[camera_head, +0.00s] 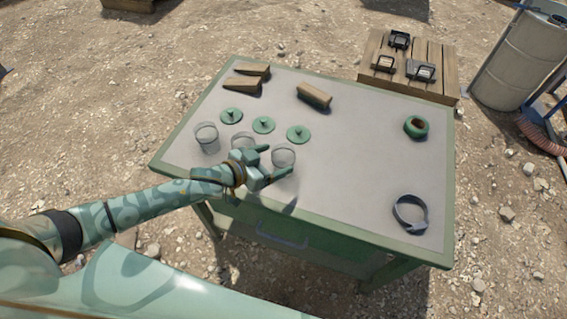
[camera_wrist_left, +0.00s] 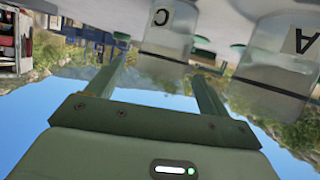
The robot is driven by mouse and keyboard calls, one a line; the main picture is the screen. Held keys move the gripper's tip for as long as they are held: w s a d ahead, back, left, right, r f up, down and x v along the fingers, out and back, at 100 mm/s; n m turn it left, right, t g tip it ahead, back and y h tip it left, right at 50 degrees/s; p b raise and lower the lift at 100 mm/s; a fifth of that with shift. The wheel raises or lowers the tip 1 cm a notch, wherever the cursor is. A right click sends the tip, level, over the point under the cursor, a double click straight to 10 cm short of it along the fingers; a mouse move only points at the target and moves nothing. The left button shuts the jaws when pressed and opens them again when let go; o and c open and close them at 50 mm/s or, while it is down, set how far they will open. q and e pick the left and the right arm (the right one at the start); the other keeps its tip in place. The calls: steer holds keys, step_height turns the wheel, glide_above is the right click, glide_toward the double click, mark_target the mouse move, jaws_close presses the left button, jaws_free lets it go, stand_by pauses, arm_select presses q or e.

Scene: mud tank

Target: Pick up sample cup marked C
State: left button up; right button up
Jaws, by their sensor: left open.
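The cup marked C (camera_wrist_left: 165,32) is clear and shows upside down in the left wrist view, beyond and between my left fingers. A second clear cup marked A (camera_wrist_left: 278,62) is at the right there. In the head view my left gripper (camera_head: 279,159) is open at the table's near edge, its fingers on either side of the rightmost clear cup (camera_head: 284,155), which matches C by position. The middle cup (camera_head: 242,140) is partly behind my gripper. Another clear cup (camera_head: 206,135) stands at the left. My right gripper is not in view.
Green knobbed lids (camera_head: 263,125) lie behind the cups on the table (camera_head: 350,165). The table's middle right is clear.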

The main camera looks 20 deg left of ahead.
mark_target(292, 152)
arm_select(q)
steer(key=b+x, duration=0.1)
steer(key=x, duration=0.2)
steer(key=shift+w+f, duration=0.15)
steer(key=shift+w+d+f, duration=0.1)
steer(key=shift+w+d, duration=0.1)
steer(key=shift+w, duration=0.1)
steer(key=shift+c, duration=0.6)
steer(key=c, duration=0.9)
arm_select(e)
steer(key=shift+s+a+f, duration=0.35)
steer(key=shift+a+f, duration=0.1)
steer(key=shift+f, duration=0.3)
